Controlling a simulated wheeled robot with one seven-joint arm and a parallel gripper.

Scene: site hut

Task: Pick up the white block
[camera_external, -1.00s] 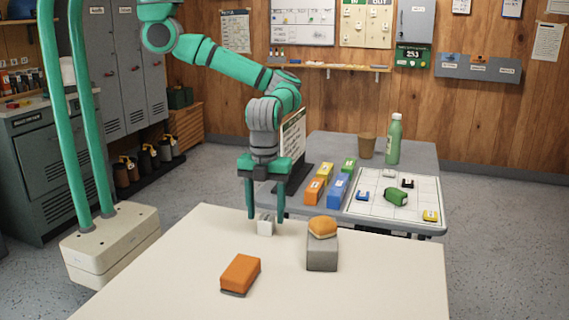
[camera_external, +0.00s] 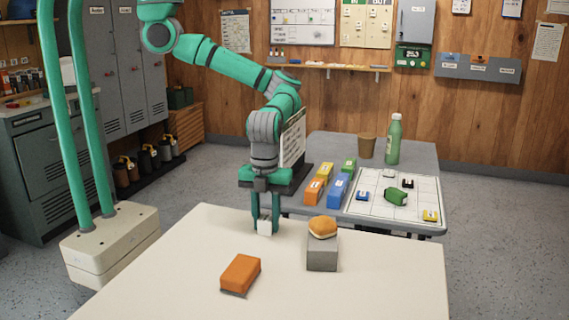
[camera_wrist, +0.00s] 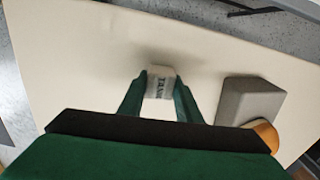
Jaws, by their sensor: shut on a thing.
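The white block (camera_external: 264,227) is on the cream table (camera_external: 350,292) near its back edge. In the wrist view the white block (camera_wrist: 160,84) sits between the two green fingers and shows dark lettering on one side. My gripper (camera_external: 265,226) points straight down and is shut on the block, one finger on each side. It also shows in the wrist view (camera_wrist: 160,92). The block looks to be at table level; I cannot tell whether it touches the table.
A grey block (camera_external: 322,255) with a bun-like item (camera_external: 322,227) on top stands just right of my gripper. An orange block (camera_external: 240,273) lies nearer the front. A grey table (camera_external: 425,170) behind holds coloured blocks, a grid board, a cup and a green bottle (camera_external: 394,140).

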